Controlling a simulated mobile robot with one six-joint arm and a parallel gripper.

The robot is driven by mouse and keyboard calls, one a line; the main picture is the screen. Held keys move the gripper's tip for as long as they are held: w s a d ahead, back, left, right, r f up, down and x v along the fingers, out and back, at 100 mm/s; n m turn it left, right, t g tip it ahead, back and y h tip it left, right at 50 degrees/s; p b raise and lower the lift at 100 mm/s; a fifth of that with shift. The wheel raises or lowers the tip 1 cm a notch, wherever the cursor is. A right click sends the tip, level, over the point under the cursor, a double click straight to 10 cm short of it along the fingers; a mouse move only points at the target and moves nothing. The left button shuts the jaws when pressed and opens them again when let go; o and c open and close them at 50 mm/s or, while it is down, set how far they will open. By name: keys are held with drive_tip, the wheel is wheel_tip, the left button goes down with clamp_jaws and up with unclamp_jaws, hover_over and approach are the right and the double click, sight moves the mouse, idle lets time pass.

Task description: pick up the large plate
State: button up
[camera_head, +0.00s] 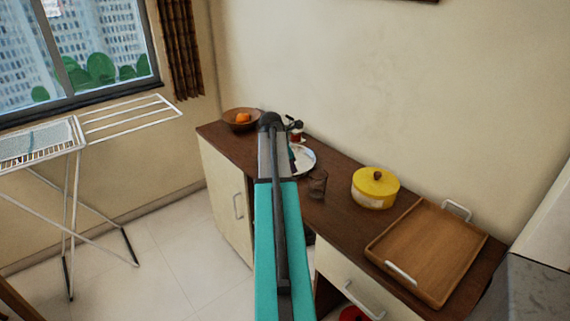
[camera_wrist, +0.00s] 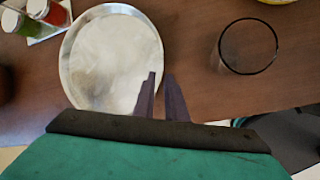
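The large plate is a round, pale metallic plate (camera_wrist: 108,58) lying flat on the brown counter. In the head view the plate (camera_head: 305,160) is partly hidden behind my arm. My gripper (camera_wrist: 160,76) is at the plate's right edge in the wrist view, with the left fingertip overlapping the rim and the right one just outside it. The two dark fingers stand a narrow gap apart, with nothing seen held between them. I cannot tell how high the fingertips are above the rim.
A clear glass (camera_wrist: 248,46) stands right of the plate. Jars with green and red contents (camera_wrist: 48,12) stand at its upper left. Along the counter (camera_head: 338,222) are a fruit bowl (camera_head: 232,122), yellow pot (camera_head: 375,190) and wooden tray (camera_head: 430,250). A drying rack (camera_head: 75,150) stands left.

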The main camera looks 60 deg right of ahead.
sight(298, 177)
drive_tip(key=shift+f, duration=0.1)
drive_tip(key=shift+p+x, duration=0.95)
drive_tip(key=shift+x, duration=1.55)
clamp_jaws()
wheel_tip(298, 177, up, 10)
drive_tip(key=b, duration=0.2)
